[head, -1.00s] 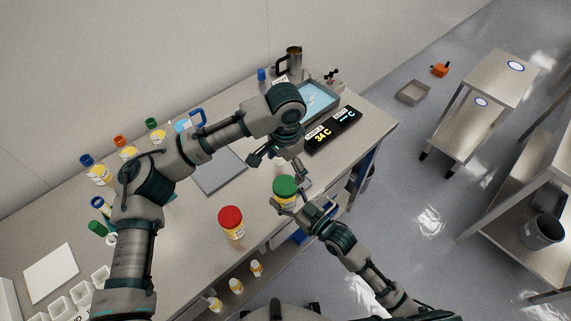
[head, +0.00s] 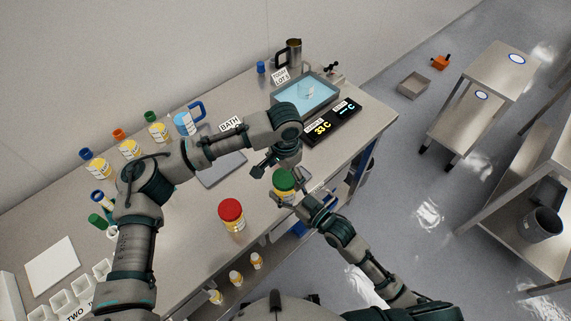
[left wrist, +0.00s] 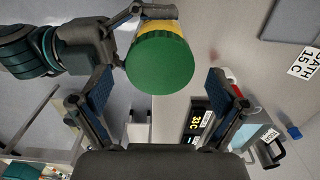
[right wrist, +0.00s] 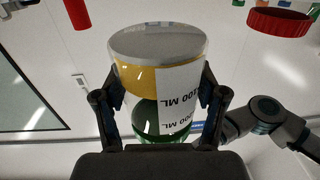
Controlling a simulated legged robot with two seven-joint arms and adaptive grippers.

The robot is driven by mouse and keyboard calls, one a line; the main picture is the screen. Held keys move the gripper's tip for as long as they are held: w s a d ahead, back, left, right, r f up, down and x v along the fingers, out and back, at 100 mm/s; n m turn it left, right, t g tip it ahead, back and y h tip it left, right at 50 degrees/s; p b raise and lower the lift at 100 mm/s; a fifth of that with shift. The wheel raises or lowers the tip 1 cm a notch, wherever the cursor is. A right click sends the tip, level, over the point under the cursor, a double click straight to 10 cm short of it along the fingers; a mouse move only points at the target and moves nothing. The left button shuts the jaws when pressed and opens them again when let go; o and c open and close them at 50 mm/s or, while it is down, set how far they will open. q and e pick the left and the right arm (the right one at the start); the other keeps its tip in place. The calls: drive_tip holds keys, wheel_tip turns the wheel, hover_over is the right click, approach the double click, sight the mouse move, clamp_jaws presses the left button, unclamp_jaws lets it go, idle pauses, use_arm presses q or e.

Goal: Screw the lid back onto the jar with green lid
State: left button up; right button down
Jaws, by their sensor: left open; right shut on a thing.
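The jar (right wrist: 185,85) has clear walls, yellow contents and a white volume label; it appears upside down in the right wrist view. Its green lid (head: 284,179) sits on its mouth; whether it is tight I cannot tell. My right gripper (head: 293,199) is shut on the jar's sides, holding it near the bench's front edge. My left gripper (head: 277,165) is open just above the lid. In the left wrist view the lid (left wrist: 160,63) lies near and between the spread fingertips, with visible gaps at both sides.
A red-lidded jar (head: 231,212) stands left of the held jar. A water bath tray (head: 318,108) and black temperature display (head: 333,122) lie behind at right. Several bottles, including an orange-capped one (head: 120,135), line the wall. A grey pad (head: 222,172) lies mid-bench.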

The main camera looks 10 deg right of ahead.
use_arm(q)
drive_tip(key=shift+f, duration=0.45)
drive_tip(key=c, duration=1.2)
drive_tip(key=shift+c, duration=0.2)
drive_tip(key=o, duration=1.3)
